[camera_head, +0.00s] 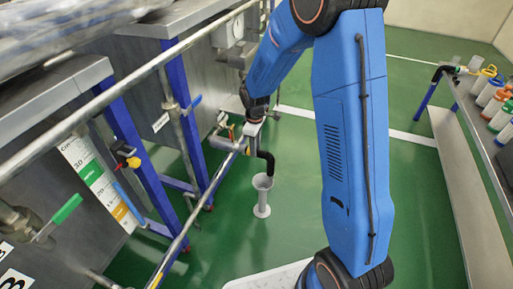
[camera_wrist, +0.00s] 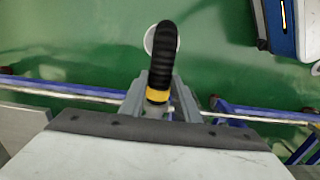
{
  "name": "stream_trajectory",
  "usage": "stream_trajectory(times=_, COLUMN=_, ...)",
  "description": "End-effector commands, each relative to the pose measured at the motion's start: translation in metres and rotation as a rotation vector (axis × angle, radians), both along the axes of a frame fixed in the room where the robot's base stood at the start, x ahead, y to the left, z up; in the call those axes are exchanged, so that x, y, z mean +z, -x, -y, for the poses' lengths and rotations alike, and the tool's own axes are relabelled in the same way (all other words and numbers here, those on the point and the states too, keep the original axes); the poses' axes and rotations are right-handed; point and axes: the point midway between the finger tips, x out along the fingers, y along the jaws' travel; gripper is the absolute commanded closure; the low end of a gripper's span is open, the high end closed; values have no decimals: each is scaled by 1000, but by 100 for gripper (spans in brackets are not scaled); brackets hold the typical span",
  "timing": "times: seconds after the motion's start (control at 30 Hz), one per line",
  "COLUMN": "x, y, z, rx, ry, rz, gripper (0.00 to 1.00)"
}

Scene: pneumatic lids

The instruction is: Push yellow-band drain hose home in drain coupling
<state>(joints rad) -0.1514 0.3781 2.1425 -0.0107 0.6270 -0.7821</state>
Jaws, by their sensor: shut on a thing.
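My gripper (camera_wrist: 158,92) is shut on the black drain hose (camera_wrist: 163,55), around its yellow band (camera_wrist: 157,95). In the head view my gripper (camera_head: 252,130) is small, beside the tank row, and the hose (camera_head: 266,160) bends down from it. The hose's lower end is at the mouth of a pale standing funnel (camera_head: 262,197); the funnel rim also shows behind the hose in the wrist view (camera_wrist: 149,42). A grey pipe stub (camera_head: 222,144) reaches from the tank side toward the gripper, likely the drain coupling. The joint between hose and stub is hidden.
A bench with several coloured bottles (camera_head: 490,92) is at right. Green floor (camera_head: 290,215) around the funnel is clear.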

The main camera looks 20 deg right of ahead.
Motion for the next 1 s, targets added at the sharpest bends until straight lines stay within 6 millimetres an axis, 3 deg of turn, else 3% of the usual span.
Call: stream_trajectory(times=1.0, x=0, y=-11, z=-15, rx=1, ry=0, rz=0, gripper=100)
